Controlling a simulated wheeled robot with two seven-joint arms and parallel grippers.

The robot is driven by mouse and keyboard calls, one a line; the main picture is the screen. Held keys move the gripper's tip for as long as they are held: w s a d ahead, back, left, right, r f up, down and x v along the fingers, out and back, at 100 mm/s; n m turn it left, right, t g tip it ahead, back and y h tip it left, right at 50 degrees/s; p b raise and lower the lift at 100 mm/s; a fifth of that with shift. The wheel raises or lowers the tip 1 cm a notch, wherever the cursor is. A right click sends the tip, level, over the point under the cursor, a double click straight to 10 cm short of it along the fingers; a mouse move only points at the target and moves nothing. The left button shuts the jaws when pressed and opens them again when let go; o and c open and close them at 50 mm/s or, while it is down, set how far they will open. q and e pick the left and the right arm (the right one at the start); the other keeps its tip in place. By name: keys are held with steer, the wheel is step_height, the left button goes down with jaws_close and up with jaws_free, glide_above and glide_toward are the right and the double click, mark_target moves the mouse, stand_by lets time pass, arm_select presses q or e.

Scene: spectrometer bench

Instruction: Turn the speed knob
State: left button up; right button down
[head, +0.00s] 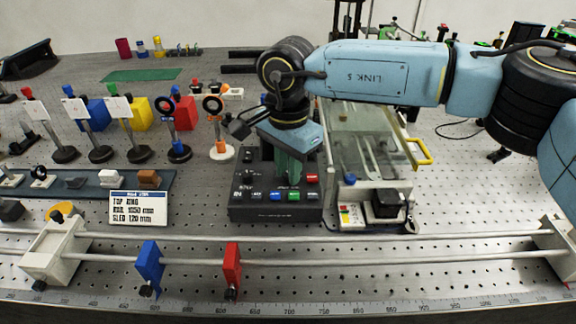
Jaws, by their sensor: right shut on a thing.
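A black control box (250,212) stands on the perforated bench near the middle of the head view. It has a row of coloured buttons along its front and white markings on its top. My right gripper (289,176) reaches down onto the box's top from above, with its arm coming in from the right. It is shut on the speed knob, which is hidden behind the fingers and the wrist. The knob's pointer and setting cannot be seen. My left gripper is out of view.
A clear-covered instrument (365,140) with a yellow handle stands close right of the box. Several post-mounted optics (137,150) stand to the left. A white sign (138,208) and a rail with blue (150,266) and red (232,268) sliders lie in front.

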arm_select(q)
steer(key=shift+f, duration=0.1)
arm_select(e)
steer(key=shift+m, duration=0.9)
steer(key=shift+m+b, duration=0.45)
steer(key=shift+m, duration=0.35)
steer(key=m+b, duration=0.1)
steer(key=m, duration=0.3)
steer(key=shift+m, duration=0.3)
steer(key=m, duration=0.4)
steer(key=shift+b, duration=0.3)
steer(key=shift+m, duration=1.8)
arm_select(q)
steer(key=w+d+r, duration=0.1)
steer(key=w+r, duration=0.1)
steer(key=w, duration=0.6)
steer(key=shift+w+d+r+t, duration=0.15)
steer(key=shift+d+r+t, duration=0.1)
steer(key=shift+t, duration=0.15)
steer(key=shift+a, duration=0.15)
